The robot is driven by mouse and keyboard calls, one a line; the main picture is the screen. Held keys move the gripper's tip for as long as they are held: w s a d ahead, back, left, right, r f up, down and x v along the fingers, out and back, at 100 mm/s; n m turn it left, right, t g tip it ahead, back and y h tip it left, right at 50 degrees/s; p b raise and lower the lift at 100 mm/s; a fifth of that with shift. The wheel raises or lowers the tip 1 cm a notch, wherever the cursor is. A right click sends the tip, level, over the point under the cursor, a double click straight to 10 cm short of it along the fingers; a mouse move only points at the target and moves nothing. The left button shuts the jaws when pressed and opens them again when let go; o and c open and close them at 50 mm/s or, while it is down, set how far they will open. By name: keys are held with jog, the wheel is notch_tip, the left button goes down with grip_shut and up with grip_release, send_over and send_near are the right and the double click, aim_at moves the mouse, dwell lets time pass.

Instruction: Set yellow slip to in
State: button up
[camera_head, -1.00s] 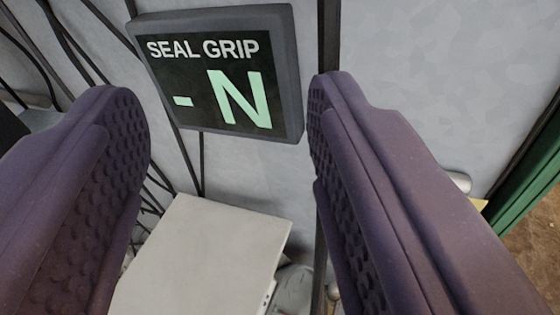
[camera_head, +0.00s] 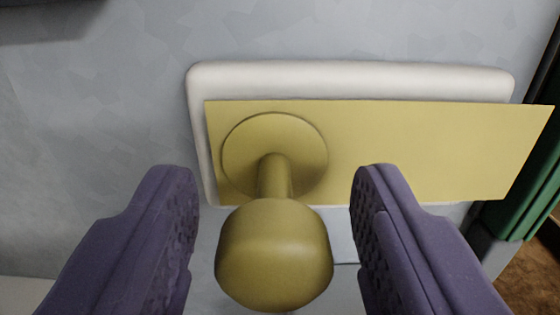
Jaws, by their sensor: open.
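The yellow slip (camera_head: 420,145) is a flat yellow plate in front of a white rounded backing plate (camera_head: 350,82) on the grey wall. Its right end sticks out past the backing plate's right edge. A yellow knob (camera_head: 274,255) on a short stem and round base stands out from the slip's left part toward me. My gripper (camera_head: 275,190) is open, with one purple finger on each side of the knob. Gaps show between the knob and both fingers, so it is not gripped.
A green upright edge (camera_head: 525,190) stands at the right, with brown floor (camera_head: 537,275) below it. The grey wall (camera_head: 90,130) to the left is bare. A dark object's edge (camera_head: 45,22) shows at the upper left.

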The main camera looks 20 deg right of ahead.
aim_at(419, 154)
jog(key=shift+w+d, duration=0.1)
jog(key=shift+w, duration=0.05)
grip_shut()
jog(key=d+b, duration=0.1)
jog(key=s+d+b, duration=0.1)
jog(key=d, duration=0.1)
jog(key=s+d+b, duration=0.1)
jog(key=d, duration=0.1)
jog(key=shift+s+d, duration=0.15)
jog(key=shift+d, duration=0.05)
jog(key=shift+c, duration=1.4)
grip_release()
jog(key=shift+o, duration=1.4)
jog(key=shift+d, duration=0.15)
